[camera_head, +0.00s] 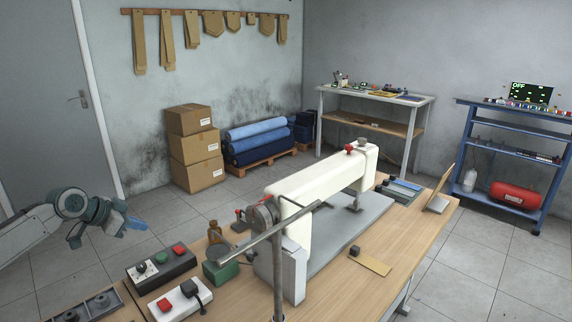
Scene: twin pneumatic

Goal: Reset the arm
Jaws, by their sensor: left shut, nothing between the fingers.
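My left arm comes in from the left edge of the head view. Its gripper (134,224) is shut and empty, in the air left of the wooden table (335,289), with its bluish fingertips pointing right. It is apart from everything on the table. The dark control box (161,269) with knobs and a red button stands below and right of it. My right gripper does not show in this view.
A white sewing machine (320,190) fills the middle of the table, with a grey metal post (277,270) in front. A white switch box (179,301) and a green block (221,271) stand at the near left. Boxes (195,149) stand by the wall.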

